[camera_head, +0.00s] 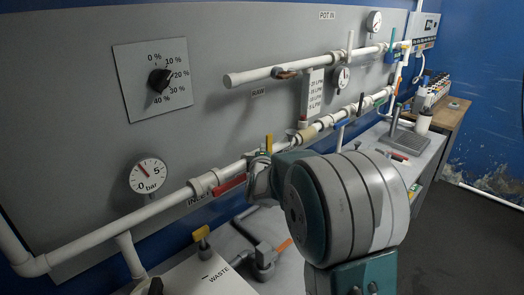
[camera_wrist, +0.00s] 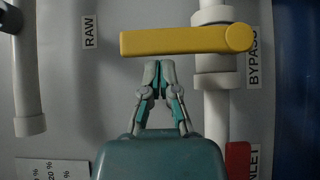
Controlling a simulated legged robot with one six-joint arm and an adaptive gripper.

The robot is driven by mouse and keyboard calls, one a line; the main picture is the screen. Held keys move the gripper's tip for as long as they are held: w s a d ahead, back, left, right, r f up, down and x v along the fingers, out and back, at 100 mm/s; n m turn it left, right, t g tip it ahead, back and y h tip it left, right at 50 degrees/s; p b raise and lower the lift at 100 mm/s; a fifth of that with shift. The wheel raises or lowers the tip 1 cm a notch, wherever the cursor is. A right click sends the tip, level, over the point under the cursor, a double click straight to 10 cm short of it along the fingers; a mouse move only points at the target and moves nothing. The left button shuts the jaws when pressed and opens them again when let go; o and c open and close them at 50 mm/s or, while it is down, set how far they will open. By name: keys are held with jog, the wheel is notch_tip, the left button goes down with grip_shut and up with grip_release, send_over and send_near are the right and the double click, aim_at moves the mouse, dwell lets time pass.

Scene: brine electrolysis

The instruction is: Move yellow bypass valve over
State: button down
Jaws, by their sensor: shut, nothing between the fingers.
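The yellow bypass valve handle (camera_wrist: 180,41) lies across the top middle of the wrist view, at right angles to the white pipe (camera_wrist: 216,110). Its round pivot end is on the pipe beside the BYPASS label. In the head view the handle (camera_head: 268,143) shows as a small upright yellow bar, partly behind my arm. My gripper (camera_wrist: 158,68) is shut and empty. Its fingertips are just below the handle's middle-left part in the wrist view; I cannot tell whether they touch it. In the head view my gripper (camera_head: 257,160) is at the pipe, partly hidden by my wrist.
A red handle (camera_head: 229,186) is on the same pipe, left of the yellow one. An upper pipe (camera_head: 290,68) with more handles runs above. Another yellow handle (camera_head: 201,235) stands by the WASTE label. A pressure gauge (camera_head: 148,175) is at left.

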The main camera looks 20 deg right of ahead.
aim_at(272, 142)
jog(key=shift+w+d+r+m+g, duration=0.1)
jog(key=shift+d+r+m+g, duration=0.1)
jog(key=shift+d+m+g, duration=0.15)
jog(key=shift+w+d+r+m+g+y, duration=0.15)
jog(key=shift+w+d+m+g+y, duration=0.05)
jog(key=shift+d+m+g+y, duration=0.2)
jog(key=shift+w+d+r+m+g+y, duration=0.1)
jog(key=shift+w+d+m+g+y, duration=0.05)
jog(key=shift+d+m+g+y, duration=0.25)
jog(key=shift+w+d+m+g+y, duration=0.3)
jog(key=shift+d+m+g+y, duration=0.2)
jog(key=shift+d+m+g, duration=0.2)
jog(key=w+d+f+m+g+y, duration=0.2)
jog(key=d+f+m+g+y, duration=0.2)
jog(key=d+y, duration=0.2)
jog(key=shift+w+d+f+m+y, duration=0.25)
jog(key=shift+f+m+y, duration=0.1)
jog(key=shift+y, duration=0.15)
jog(key=shift+a+f, duration=0.15)
jog(key=shift+a, duration=0.1)
